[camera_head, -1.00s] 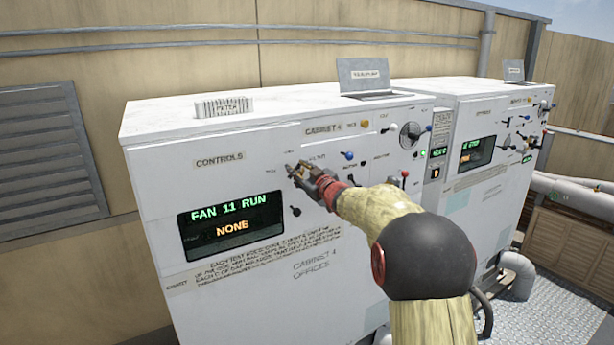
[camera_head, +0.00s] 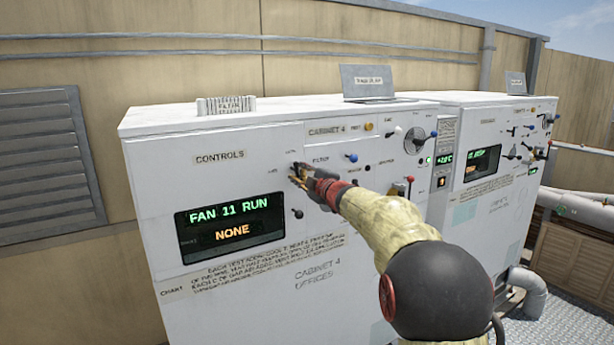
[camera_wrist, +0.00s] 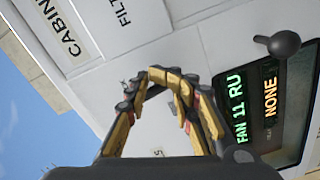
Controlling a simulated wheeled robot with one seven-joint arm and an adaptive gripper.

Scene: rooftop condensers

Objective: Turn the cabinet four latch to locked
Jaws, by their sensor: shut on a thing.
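The white cabinet 4 (camera_head: 330,255) fills the middle of the head view. My gripper (camera_head: 296,174) is at its front panel, above and right of the lit display (camera_head: 229,222). Small labels lie left of and above the fingers. The gripper is shut on a small part on the panel, apparently the latch, mostly hidden by the fingers, so its angle cannot be read. In the wrist view the gripper fingers (camera_wrist: 165,80) close together against the white panel. A separate black knob (camera_head: 297,213) sits below the gripper and also shows in the wrist view (camera_wrist: 284,44).
Blue (camera_head: 351,157), yellow (camera_head: 369,127) and red-tipped (camera_head: 409,180) controls are on the panel right of the gripper. A second white cabinet (camera_head: 495,180) stands to the right. A filter box (camera_head: 226,105) and an open-lidded box (camera_head: 367,82) are on top.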

